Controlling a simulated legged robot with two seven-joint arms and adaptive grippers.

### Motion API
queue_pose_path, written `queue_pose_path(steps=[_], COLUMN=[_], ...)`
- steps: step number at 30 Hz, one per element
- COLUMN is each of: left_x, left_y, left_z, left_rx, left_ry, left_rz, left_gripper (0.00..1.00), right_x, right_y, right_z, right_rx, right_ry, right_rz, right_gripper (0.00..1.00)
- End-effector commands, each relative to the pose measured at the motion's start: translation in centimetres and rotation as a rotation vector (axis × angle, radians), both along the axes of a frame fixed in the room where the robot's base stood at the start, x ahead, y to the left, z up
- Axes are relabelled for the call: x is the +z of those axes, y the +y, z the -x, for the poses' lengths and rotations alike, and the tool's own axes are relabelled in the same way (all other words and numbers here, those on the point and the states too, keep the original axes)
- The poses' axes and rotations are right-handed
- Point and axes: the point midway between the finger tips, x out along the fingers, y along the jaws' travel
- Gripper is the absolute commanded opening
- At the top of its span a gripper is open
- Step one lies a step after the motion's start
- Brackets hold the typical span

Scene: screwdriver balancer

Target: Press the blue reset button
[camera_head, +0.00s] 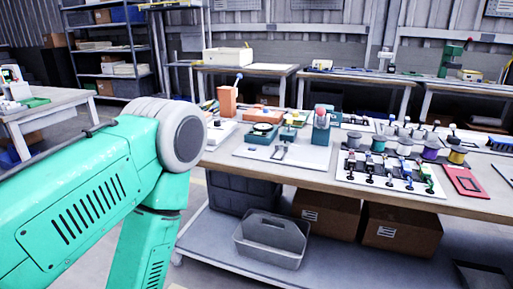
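My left arm comes in from the left as a large green link with a grey joint. It bends downward, and its gripper is outside the frame. My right arm and gripper are not in view. A workbench (300,180) stands ahead with many small items on it. I cannot make out a blue reset button for certain. A small blue tip (239,76) shows above an orange block (227,101) at the bench's left part. A teal and red device (321,122) stands upright near the bench's middle.
A white board (255,152) and a rack of small coloured tools (388,178) lie on the bench, with several spools (404,146) behind the rack. A red frame (466,181) lies at the right. A grey bin (270,240) and cardboard boxes (400,232) sit below.

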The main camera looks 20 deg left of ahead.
Motion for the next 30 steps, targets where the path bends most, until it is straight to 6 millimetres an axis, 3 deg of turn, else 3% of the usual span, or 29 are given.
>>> queue_pose_path(steps=[14,17,18,30], left_x=[0.0,0.0,0.0,0.0], left_y=[0.0,0.0,0.0,0.0], left_z=[0.0,0.0,0.0,0.0], left_rx=[0.0,0.0,0.0,0.0], left_ry=[0.0,0.0,0.0,0.0], left_rz=[0.0,0.0,0.0,0.0], left_gripper=[0.4,0.05,0.0,0.0], right_x=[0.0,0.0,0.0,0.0], right_y=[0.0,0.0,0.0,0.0], right_z=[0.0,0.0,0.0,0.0], right_rx=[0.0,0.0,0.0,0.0], right_ry=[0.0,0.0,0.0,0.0], right_rz=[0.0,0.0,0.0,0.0], right_gripper=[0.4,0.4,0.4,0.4])
